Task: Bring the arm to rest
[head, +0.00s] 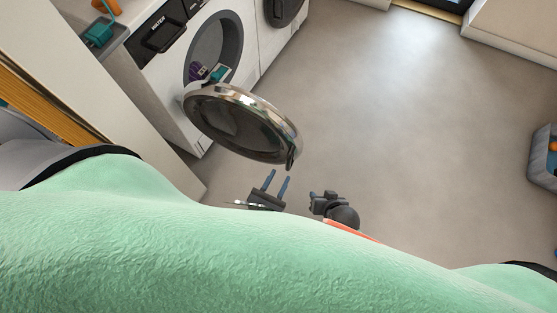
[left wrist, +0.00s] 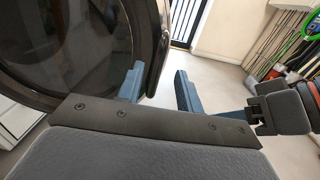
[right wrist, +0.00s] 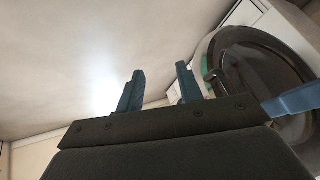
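My left gripper (head: 276,183) is below the open round washer door (head: 240,124) in the head view, its two blue fingers apart with nothing between them. In the left wrist view its fingers (left wrist: 160,83) are spread, with the dark door glass (left wrist: 75,45) close on the left. My right gripper is just to the right of the left one; in the head view only its dark wrist part (head: 335,207) shows clearly. In the right wrist view its blue fingers (right wrist: 160,85) are apart and empty, and the door (right wrist: 262,75) is to the right.
The white washer (head: 165,75) stands at upper left with purple and teal items in its opening. A teal object (head: 99,32) sits on the counter. A grey basket (head: 543,158) is at the right edge. The floor (head: 400,110) between is clear. Green, rough-textured material fills the bottom.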

